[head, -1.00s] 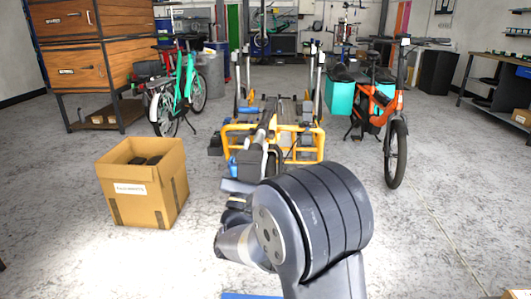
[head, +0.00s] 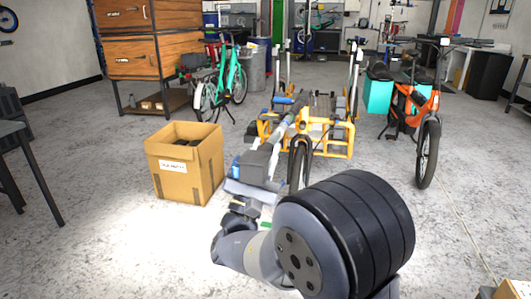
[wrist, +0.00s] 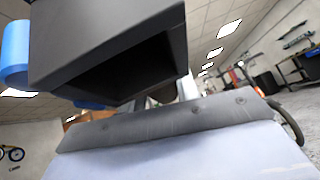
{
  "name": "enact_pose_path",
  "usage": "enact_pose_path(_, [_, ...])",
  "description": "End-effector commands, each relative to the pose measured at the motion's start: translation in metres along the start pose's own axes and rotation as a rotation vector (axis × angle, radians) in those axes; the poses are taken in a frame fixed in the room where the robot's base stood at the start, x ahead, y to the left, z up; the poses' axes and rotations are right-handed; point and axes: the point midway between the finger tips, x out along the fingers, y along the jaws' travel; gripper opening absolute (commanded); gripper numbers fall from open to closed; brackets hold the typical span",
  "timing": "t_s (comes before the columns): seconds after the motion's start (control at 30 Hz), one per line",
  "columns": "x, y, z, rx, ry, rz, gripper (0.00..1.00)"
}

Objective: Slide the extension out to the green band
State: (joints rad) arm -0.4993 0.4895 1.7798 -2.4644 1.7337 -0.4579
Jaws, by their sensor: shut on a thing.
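The extension (head: 258,163) is a dark grey, box-shaped end on a long bar that slants from the orange-yellow rack (head: 333,148) toward me and to the left. A grey plate (head: 249,190) lies under its near end. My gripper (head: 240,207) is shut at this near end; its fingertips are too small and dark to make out. In the wrist view the hollow dark box end (wrist: 120,60) fills the upper left, above a riveted grey strip (wrist: 190,120). A small green patch (head: 265,224) shows beside my wrist; I cannot tell whether it is the green band.
An open cardboard box (head: 187,165) stands just left of the extension. A black front wheel (head: 300,165) stands close on its right. A teal bike (head: 220,85) is behind the box, and an orange cargo bike (head: 425,120) stands at the right. Bare floor lies in front.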

Motion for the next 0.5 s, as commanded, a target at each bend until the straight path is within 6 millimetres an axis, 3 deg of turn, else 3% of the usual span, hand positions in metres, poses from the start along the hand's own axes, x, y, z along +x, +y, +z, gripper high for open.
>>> enact_pose_path(0.27, [-0.003,-0.0009,0.0005,-0.003,-0.002,0.0,0.0])
enact_pose_path(0.3, [-0.003,-0.0008,0.0005,-0.002,-0.002,0.0,0.34])
enact_pose_path(0.5, [-0.002,-0.0004,0.0006,-0.001,-0.002,0.0,0.5])
